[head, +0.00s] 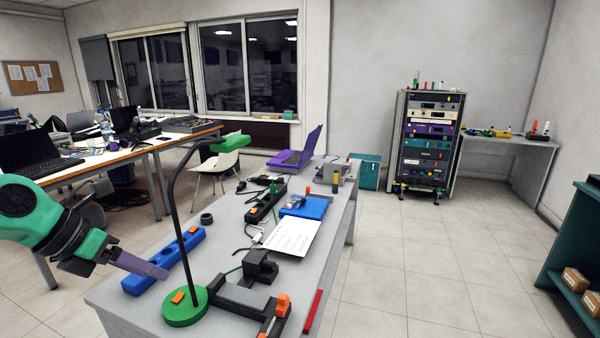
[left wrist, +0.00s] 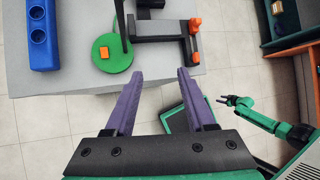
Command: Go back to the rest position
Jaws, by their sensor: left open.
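My left gripper (head: 140,265) is at the left front of the grey workbench (head: 120,295) in the head view, with its purple fingers pointing right. In the left wrist view the left gripper (left wrist: 156,75) has its two fingers wide apart with nothing between them. The green lamp base (head: 185,308) with its orange switch is on the bench just beyond the fingers; it also shows in the left wrist view (left wrist: 112,54). My right gripper (left wrist: 238,101) shows small at the right of the left wrist view, away from the bench; its jaw opening is too small to tell.
A blue socket strip (head: 165,262), a black clamp-like tool (head: 250,290), a white sheet (head: 292,236) and a purple laptop (head: 298,150) are on the bench. The black lamp neck (head: 172,215) rises near my left gripper. Open floor (head: 420,280) lies right of the bench.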

